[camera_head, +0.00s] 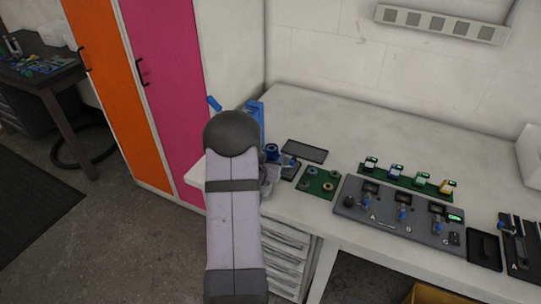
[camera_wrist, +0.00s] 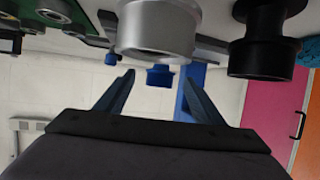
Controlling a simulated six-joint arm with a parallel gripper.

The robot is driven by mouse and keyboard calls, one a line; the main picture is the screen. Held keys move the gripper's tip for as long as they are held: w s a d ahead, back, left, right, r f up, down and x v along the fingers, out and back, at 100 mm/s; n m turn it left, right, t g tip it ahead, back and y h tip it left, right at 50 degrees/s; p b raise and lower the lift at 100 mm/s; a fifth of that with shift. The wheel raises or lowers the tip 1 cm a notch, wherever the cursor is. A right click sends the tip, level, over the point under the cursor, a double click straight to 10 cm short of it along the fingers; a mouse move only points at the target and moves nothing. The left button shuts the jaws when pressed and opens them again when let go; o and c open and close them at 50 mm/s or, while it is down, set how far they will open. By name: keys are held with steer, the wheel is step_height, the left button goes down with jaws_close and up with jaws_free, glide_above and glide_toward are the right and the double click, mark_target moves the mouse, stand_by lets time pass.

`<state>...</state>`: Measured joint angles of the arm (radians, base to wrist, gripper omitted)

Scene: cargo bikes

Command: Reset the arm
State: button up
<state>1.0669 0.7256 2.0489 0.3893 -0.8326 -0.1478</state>
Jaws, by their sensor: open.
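My arm (camera_head: 232,225) stands upright in the middle of the head view and hides part of the bench behind it. My gripper (camera_wrist: 158,76) shows in the wrist view with its two blue fingers spread apart and nothing clearly held between them. A small blue part (camera_wrist: 160,76) shows between the fingertips in the picture; I cannot tell how far beyond them it is. A silver cylinder (camera_wrist: 156,30) and a black cylinder (camera_wrist: 265,42) are at the top of the wrist view. In the head view my gripper is largely hidden behind my arm.
The white bench (camera_head: 330,115) carries a green board with round parts (camera_head: 319,183), a dark tray (camera_head: 304,151), a grey control panel (camera_head: 398,214) and a green strip with several small modules (camera_head: 405,180). Orange (camera_head: 108,85) and pink (camera_head: 165,85) cabinet doors stand left. The bench's back is clear.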

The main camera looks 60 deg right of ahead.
steer(key=shift+v, duration=1.25)
steer(key=w+a+r+n+t+y, duration=0.2)
steer(key=w+a+n+t+y, duration=0.15)
steer(key=w+a, duration=0.8)
steer(key=w+a+n+y+p, duration=0.1)
steer(key=w+a+n+y, duration=0.35)
steer(key=a, duration=1.05)
steer(key=a+f+n+y, duration=0.1)
steer(key=a+n+y, duration=0.15)
steer(key=a, duration=0.85)
steer(key=s+a+r+n+g+y+p, duration=0.1)
steer(key=s+a+n+g, duration=0.4)
steer(key=s+a, duration=1)
steer(key=shift+s+g+y, duration=0.4)
steer(key=shift+g+y, duration=0.15)
steer(key=shift+y, duration=0.3)
